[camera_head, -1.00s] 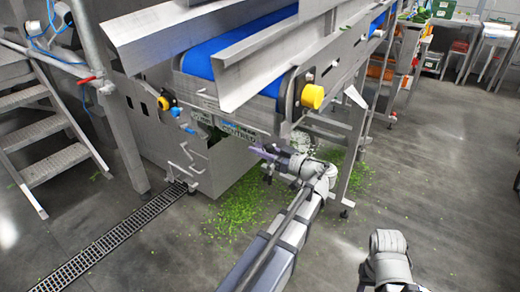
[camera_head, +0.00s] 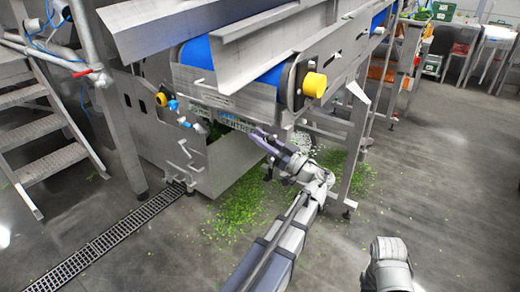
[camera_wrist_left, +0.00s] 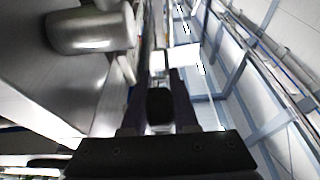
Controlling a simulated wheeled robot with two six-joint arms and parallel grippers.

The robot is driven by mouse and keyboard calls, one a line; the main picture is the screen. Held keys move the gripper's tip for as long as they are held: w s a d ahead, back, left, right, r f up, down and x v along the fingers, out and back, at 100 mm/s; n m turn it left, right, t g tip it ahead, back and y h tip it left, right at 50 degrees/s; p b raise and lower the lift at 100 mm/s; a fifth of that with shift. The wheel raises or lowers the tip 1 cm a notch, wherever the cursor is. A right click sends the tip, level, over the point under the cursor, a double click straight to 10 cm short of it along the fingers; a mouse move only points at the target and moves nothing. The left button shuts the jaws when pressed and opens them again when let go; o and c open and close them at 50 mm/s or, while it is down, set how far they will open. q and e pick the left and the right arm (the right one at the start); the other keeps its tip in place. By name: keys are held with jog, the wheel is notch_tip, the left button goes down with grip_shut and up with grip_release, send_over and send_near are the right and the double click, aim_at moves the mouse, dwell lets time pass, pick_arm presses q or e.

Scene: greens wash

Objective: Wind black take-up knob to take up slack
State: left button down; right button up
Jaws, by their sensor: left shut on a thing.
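In the left wrist view a black knob (camera_wrist_left: 160,108) sits between the two dark fingers of my left gripper (camera_wrist_left: 160,90), which is shut on it. In the head view my left gripper (camera_head: 265,140) is below the front end of the conveyor, and the knob cannot be made out there. My right gripper is out of view.
The blue conveyor belt (camera_head: 198,53) with its steel frame is above and behind my left gripper. Green scraps (camera_head: 240,208) lie on the floor below.

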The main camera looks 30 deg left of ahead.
pick_arm(q)
jog(key=shift+d+r+y+b, duration=0.1)
jog(key=shift+r+y+b, duration=0.2)
jog(key=shift+y+b, duration=0.9)
jog(key=shift+d+r+y+b, duration=0.1)
jog(key=shift+r+y+b, duration=0.15)
jog(key=shift+y+b, duration=0.9)
jog(key=c, duration=1)
grip_release()
jog(key=shift+o, duration=0.2)
jog(key=b+v, duration=0.5)
jog(key=v, duration=0.2)
jog(key=shift+d+f, duration=0.15)
jog(key=shift+d, duration=0.25)
